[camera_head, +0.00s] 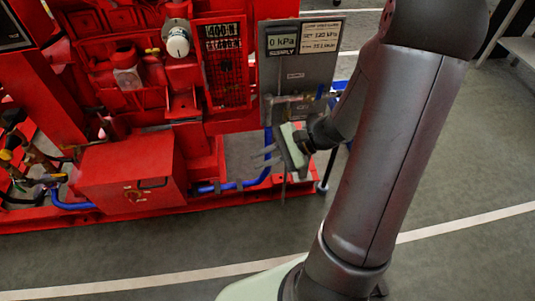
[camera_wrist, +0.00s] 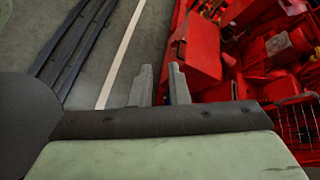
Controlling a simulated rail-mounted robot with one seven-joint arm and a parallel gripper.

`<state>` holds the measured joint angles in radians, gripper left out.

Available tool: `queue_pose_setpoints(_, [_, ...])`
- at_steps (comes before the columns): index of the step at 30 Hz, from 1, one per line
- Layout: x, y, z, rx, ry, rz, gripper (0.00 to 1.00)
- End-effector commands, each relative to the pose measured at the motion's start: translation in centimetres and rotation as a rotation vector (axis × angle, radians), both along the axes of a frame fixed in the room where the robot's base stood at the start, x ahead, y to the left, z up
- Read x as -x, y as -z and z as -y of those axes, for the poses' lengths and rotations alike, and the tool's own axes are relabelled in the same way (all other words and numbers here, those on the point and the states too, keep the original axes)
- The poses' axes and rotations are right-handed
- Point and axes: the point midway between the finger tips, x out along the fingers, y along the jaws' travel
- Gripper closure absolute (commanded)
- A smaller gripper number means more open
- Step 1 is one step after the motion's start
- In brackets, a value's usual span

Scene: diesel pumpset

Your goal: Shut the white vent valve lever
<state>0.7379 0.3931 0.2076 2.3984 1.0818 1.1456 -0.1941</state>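I cannot make out the white vent valve lever in either view. The grey panel (camera_head: 292,75) has a "0 kPa" display and a white placard. Small pipe fittings (camera_head: 296,106) sit at its lower edge, too small and partly covered to tell apart. My gripper (camera_head: 262,156) is below the panel, with its fingers pointing left toward the red machine. In the wrist view my gripper (camera_wrist: 158,70) shows two grey fingers with a gap between them and nothing held.
A red box (camera_head: 130,175) with a dark handle stands at the lower left; it also shows in the wrist view (camera_wrist: 192,45). A blue pipe (camera_head: 235,185) runs low along the red base. A red mesh guard (camera_head: 227,65) is left of the panel. The floor in front is clear.

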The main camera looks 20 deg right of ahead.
Motion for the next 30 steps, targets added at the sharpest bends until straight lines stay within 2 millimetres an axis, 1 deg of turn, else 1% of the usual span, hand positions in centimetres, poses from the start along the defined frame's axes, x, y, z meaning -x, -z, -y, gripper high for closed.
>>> queue_pose_setpoints(2, [-1.2, 2.0, 1.5, 0.046, -0.028, 0.068, 1.00])
queue_pose_setpoints(5, [-4.0, 5.5, 5.6, 0.176, -0.113, 0.244, 1.00])
queue_pose_setpoints(6, [-5.4, 7.1, 7.8, 0.248, -0.161, 0.333, 1.00])
queue_pose_setpoints(8, [-7.5, 9.2, 11.4, 0.368, -0.242, 0.471, 1.00])
queue_pose_setpoints(9, [-8.8, 10.3, 14.0, 0.449, -0.294, 0.555, 1.00])
queue_pose_setpoints(11, [-10.5, 11.6, 17.6, 0.569, -0.374, 0.669, 1.00])
queue_pose_setpoints(12, [-11.5, 12.2, 20.0, 0.643, -0.424, 0.733, 1.00])
queue_pose_setpoints(15, [-13.1, 12.9, 24.8, 0.800, -0.531, 0.851, 1.00])
queue_pose_setpoints(18, [-14.0, 12.8, 27.7, 0.897, -0.602, 0.915, 1.00])
queue_pose_setpoints(20, [-14.3, 12.8, 28.5, 0.926, -0.624, 0.932, 1.00])
queue_pose_setpoints(22, [-14.6, 12.9, 28.7, 0.937, -0.635, 0.940, 1.00])
queue_pose_setpoints(26, [-15.3, 14.2, 28.0, 0.934, -0.636, 0.941, 1.00])
queue_pose_setpoints(30, [-16.6, 16.6, 26.8, 0.930, -0.635, 0.941, 1.00])
